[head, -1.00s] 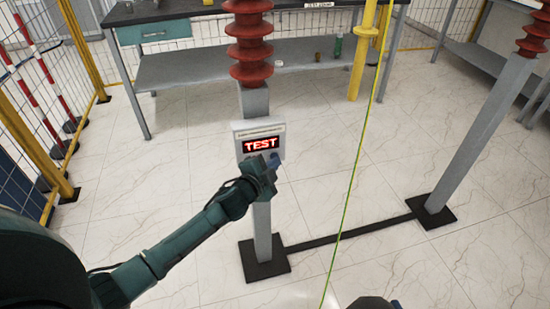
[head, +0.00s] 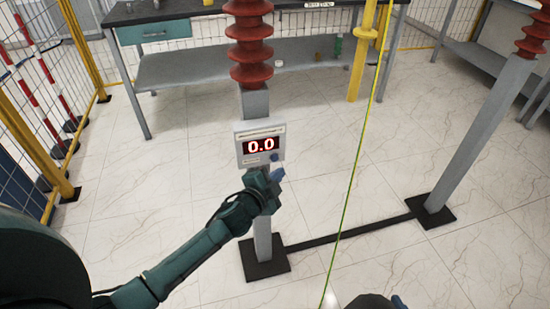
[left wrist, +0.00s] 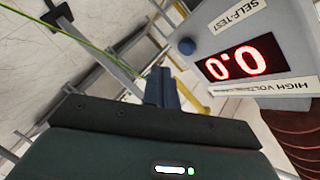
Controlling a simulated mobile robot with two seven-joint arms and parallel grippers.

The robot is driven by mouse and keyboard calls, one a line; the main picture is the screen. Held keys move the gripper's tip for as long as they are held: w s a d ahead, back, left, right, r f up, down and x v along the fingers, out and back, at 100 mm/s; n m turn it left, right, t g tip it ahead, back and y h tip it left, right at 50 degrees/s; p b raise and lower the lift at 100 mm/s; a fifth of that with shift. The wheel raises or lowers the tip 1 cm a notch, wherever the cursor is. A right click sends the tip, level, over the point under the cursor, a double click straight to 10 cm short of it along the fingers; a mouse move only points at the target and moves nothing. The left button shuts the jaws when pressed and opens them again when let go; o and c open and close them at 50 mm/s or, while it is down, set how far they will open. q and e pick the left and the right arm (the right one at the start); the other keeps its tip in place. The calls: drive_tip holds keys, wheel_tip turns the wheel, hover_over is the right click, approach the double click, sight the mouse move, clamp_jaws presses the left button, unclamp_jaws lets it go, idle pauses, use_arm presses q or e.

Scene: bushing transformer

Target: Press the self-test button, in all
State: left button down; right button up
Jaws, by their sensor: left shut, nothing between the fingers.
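A grey meter box (head: 245,137) is fixed to the post under a red ribbed insulator. Its display (head: 260,145) reads "0.0" in red. The blue round self-test button (head: 274,157) is at the box's lower right. In the left wrist view the button (left wrist: 186,46) stands out beside the "SELF-TEST" label (left wrist: 243,15), with the display (left wrist: 232,62) upside down. My left gripper (head: 278,174) is shut and empty, just below the button and apart from it. Its blue fingers (left wrist: 161,86) show in the left wrist view. Part of my right gripper (head: 398,302) shows at the bottom edge; its jaws are unclear.
The post stands on a black base (head: 264,262), joined by a floor bar (head: 350,231) to a second post (head: 480,137) at right. A yellow-green cable (head: 350,180) hangs to the right. A workbench (head: 205,68) is behind. The tiled floor between is clear.

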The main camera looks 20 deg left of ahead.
use_arm(q)
drive_tip(key=shift+s+d, duration=0.4)
drive_tip(key=shift+s, duration=0.2)
drive_tip(key=shift+s+d, duration=0.4)
drive_tip(key=shift+s, duration=0.2)
